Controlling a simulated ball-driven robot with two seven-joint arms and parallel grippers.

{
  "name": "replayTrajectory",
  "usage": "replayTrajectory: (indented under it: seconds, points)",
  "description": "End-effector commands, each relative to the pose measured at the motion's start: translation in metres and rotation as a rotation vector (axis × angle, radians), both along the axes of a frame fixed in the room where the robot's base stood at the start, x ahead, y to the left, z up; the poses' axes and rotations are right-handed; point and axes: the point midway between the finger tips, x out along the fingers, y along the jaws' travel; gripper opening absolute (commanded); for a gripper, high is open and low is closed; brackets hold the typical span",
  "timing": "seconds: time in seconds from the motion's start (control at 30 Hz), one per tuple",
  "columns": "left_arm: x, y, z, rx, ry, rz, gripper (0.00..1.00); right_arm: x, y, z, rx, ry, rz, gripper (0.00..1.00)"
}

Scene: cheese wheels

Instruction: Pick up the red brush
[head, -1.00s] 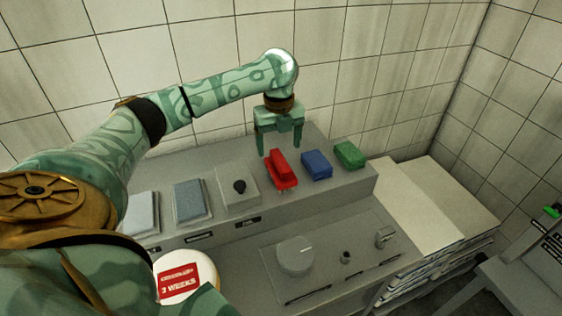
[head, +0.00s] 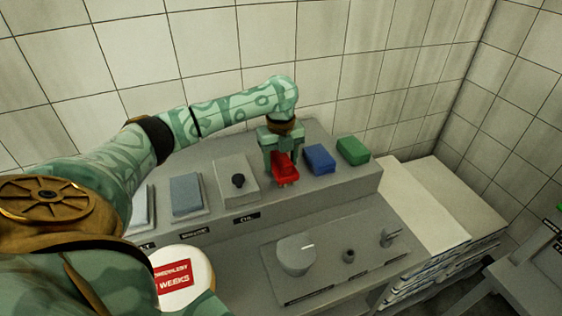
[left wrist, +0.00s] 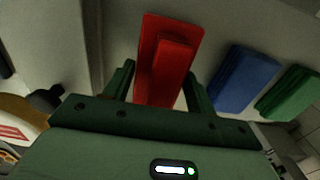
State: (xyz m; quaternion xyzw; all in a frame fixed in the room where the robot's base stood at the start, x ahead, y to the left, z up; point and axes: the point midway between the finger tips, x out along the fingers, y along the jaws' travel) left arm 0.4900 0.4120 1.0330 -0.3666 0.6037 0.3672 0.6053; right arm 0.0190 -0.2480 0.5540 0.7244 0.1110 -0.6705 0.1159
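The red brush (head: 284,172) sits on the raised grey shelf, left of the blue brush. My left gripper (head: 281,162) is lowered over it and points down, hiding part of its top. In the left wrist view the red brush (left wrist: 166,62) lies between the two fingers of my left gripper (left wrist: 160,88). The fingers stand apart, one on each side, with a small gap showing at the left finger. Contact at the right finger cannot be told. My right gripper is not in view.
A blue brush (head: 319,159) and a green brush (head: 352,150) stand close on the right. A round white cheese wheel with a red label (head: 183,279) is at the lower left.

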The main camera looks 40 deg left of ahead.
Motion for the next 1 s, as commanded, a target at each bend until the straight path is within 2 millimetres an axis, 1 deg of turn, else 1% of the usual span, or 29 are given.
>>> replayTrajectory:
  seconds: [0.03,0.1,0.33,0.43,0.57,0.67,0.77,0.9,0.93,1.0]
  points:
    - [0.000,0.000,0.000,0.000,0.000,0.000,0.42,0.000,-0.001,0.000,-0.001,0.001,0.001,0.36]
    - [0.000,0.000,0.000,0.000,0.000,0.000,0.25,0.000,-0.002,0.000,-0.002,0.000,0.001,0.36]
    - [0.000,0.000,0.000,0.000,0.000,0.001,0.25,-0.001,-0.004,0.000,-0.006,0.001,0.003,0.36]
    - [0.000,0.000,0.004,0.000,-0.001,0.001,0.25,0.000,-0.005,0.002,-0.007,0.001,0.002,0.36]
    - [0.000,0.000,0.017,-0.001,-0.003,0.002,0.25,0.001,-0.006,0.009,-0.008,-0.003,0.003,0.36]
    - [0.001,0.000,0.036,-0.001,-0.004,0.001,0.25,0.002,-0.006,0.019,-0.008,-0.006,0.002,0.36]
    - [-0.016,-0.005,0.058,0.001,-0.003,-0.001,0.25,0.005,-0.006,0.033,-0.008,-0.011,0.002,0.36]
    - [-0.045,-0.017,0.097,0.002,-0.003,-0.002,0.25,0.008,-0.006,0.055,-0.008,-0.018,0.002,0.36]
    - [-0.051,-0.020,0.104,0.002,-0.002,-0.001,0.25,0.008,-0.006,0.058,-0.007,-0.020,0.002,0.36]
    - [-0.071,-0.028,0.108,0.001,0.000,-0.002,0.25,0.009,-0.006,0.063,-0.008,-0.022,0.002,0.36]
